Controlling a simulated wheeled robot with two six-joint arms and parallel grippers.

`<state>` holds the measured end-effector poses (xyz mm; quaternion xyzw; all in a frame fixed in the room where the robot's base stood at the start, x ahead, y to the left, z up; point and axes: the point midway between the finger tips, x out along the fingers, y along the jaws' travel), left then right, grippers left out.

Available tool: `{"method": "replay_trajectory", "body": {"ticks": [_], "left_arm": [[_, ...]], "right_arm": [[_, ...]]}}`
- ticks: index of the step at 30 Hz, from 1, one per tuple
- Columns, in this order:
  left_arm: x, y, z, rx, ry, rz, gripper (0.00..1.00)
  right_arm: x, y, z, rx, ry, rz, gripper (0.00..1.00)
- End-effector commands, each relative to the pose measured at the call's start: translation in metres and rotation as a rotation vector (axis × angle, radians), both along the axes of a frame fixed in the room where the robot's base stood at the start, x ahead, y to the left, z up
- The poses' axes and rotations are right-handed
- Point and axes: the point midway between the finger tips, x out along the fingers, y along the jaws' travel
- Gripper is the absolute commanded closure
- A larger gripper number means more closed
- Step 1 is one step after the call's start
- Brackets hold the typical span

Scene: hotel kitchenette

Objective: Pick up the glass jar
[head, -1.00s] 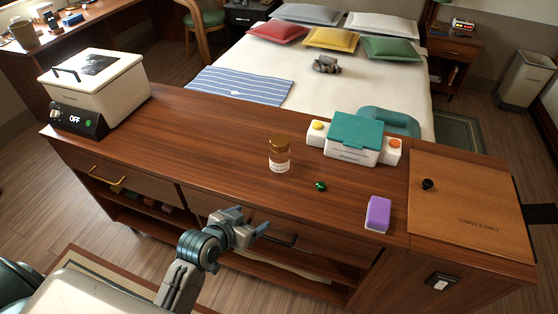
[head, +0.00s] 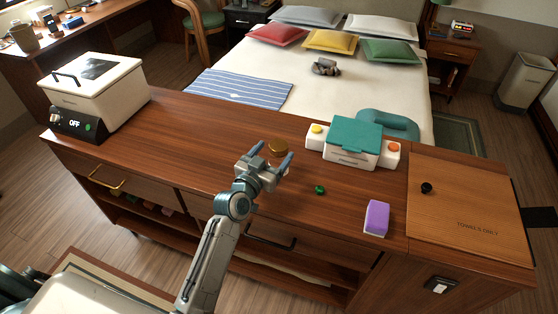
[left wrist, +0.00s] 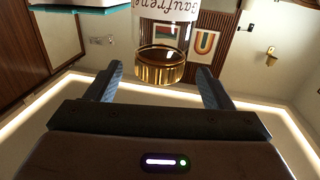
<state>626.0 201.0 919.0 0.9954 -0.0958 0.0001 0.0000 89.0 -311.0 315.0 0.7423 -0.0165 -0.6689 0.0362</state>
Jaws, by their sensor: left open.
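The glass jar has a gold lid (head: 278,146) and stands on the wooden counter. My left gripper hides most of its body in the head view. In the left wrist view, which is upside down, the jar's lid (left wrist: 160,66) lies between the fingertips in the picture, with the labelled glass body (left wrist: 162,28) above it. My left gripper (head: 272,156) is open and empty, on the near side of the jar. I cannot tell whether the fingertips reach around the jar. My right gripper is not in view.
A small green object (head: 320,189) and a purple block (head: 377,218) lie right of the jar. A white box with a teal lid (head: 355,133) stands behind right. A white appliance (head: 95,88) is at the far left. The counter (head: 185,135) left of the jar is clear.

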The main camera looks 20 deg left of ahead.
Motion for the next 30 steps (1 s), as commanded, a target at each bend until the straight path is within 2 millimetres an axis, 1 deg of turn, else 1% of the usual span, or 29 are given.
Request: {"method": "replay_trajectory", "body": {"ticks": [4,8,12,15,21,23,24,26,30], "left_arm": [[0.012,-0.003,0.003,-0.002,0.000,0.000,0.25],[0.032,-0.007,0.005,-0.001,0.001,0.000,0.25],[0.048,-0.010,0.003,-0.001,0.001,0.000,0.25],[0.053,-0.011,0.002,-0.001,0.000,0.000,0.25],[0.053,-0.011,0.001,0.000,0.001,0.000,0.25],[0.053,-0.011,0.001,0.000,0.001,0.000,0.35],[0.053,-0.011,0.001,0.000,0.001,0.000,0.43],[0.053,-0.011,0.001,0.000,0.001,0.000,0.55],[0.053,-0.011,0.001,0.000,0.001,0.000,0.82]], "right_arm": [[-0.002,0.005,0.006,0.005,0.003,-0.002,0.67],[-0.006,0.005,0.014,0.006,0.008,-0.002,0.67],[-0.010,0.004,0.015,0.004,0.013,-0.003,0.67],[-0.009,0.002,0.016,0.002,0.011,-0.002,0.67],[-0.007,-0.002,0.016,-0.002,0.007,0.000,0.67],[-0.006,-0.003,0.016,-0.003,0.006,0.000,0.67],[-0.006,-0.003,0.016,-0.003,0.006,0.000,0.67],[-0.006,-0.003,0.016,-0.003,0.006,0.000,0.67],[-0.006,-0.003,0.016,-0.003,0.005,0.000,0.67]]}}
